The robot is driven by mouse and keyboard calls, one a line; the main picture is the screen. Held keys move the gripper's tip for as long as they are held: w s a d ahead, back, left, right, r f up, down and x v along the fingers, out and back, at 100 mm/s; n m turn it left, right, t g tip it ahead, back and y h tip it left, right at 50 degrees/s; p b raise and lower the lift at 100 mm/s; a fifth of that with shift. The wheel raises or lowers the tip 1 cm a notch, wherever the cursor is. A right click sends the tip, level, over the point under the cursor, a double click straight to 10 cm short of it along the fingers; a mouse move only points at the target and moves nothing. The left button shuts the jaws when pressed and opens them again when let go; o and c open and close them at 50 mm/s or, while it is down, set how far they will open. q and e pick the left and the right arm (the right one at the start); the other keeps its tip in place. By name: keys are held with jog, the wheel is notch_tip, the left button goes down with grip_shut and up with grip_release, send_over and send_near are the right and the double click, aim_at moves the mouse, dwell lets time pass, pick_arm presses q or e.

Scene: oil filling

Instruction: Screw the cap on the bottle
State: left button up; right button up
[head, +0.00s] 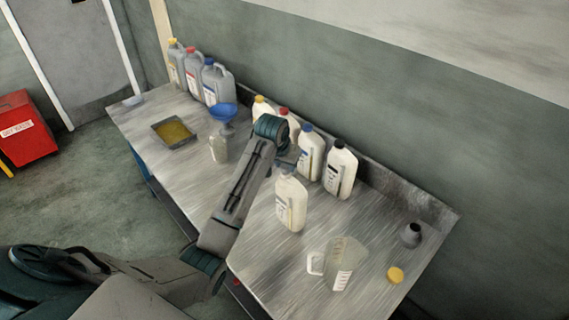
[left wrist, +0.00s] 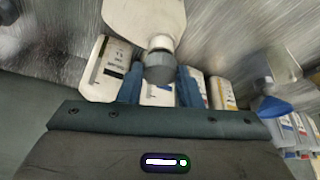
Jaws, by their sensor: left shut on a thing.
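A white jug-shaped bottle (head: 290,205) with a pale label stands upright near the middle of the metal table (head: 262,245). Its body (left wrist: 145,18) and neck show at the top of the left wrist view. My left gripper (head: 289,160) is right above the bottle's top. In the left wrist view its two blue fingers (left wrist: 159,84) are shut on a grey cap (left wrist: 158,66). The cap is in line with the bottle's neck, against or very close to it. I cannot tell whether it is seated. My right gripper is not in view.
Several capped bottles (head: 340,172) stand along the wall behind. A measuring jug (head: 343,265), a yellow cap (head: 395,274) and a small dark grey vessel (head: 411,236) are at the right. A blue funnel (head: 223,112) and a tray (head: 160,126) with yellowish contents are at the left.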

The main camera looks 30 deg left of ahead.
pick_arm(q)
jog(key=shift+f, duration=0.15)
dwell(0.3)
jog(key=shift+f, duration=0.35)
jog(key=shift+f, duration=0.35)
jog(key=shift+f, duration=0.3)
dwell(0.4)
jog(key=o, duration=1)
jog(key=shift+r, duration=0.1)
